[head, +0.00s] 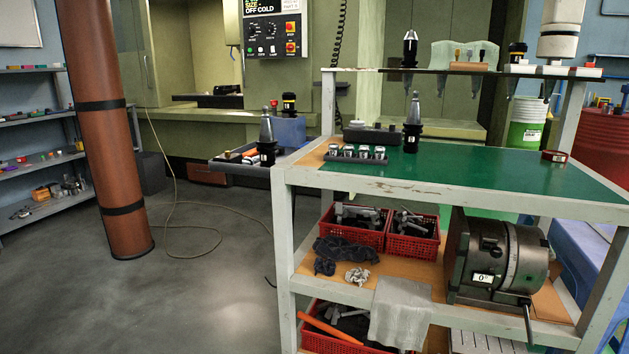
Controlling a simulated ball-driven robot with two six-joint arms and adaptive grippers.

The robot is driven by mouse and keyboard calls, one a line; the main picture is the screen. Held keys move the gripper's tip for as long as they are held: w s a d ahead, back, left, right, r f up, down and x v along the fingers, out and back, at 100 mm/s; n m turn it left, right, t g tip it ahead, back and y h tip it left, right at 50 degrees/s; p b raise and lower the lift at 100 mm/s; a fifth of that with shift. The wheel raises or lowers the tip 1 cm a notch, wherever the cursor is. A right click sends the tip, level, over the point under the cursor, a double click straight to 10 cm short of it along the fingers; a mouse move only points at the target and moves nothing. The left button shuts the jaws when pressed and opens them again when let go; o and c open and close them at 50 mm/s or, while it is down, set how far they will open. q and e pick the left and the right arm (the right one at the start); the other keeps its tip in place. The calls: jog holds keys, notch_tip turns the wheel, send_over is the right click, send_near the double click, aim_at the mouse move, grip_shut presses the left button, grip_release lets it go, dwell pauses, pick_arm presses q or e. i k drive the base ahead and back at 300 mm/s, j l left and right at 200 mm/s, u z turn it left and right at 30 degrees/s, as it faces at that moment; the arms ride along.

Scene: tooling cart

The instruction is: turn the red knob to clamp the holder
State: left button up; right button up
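A small red knob (274,103) shows at the upper left side of a blue block-shaped fixture (289,131) on the grey side tray, left of the cart. A black holder with a yellow band (289,104) stands upright at the top of the blue fixture. The knob is small in view, so I cannot tell its turned position or whether the holder is clamped. A silver cone-shaped holder with a black base (267,140) stands in front of the fixture, overlapping its left part. Neither of my grippers is in view.
The side tray (232,167) joins the cart's left side. The green cart top (450,172) holds another cone-shaped holder (413,125) and a rack of small parts (356,154). A raised shelf (375,70) spans its back. The floor at left is mostly clear, with a cable (175,215).

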aim_at(273, 104)
jog(key=i+j, duration=1.5)
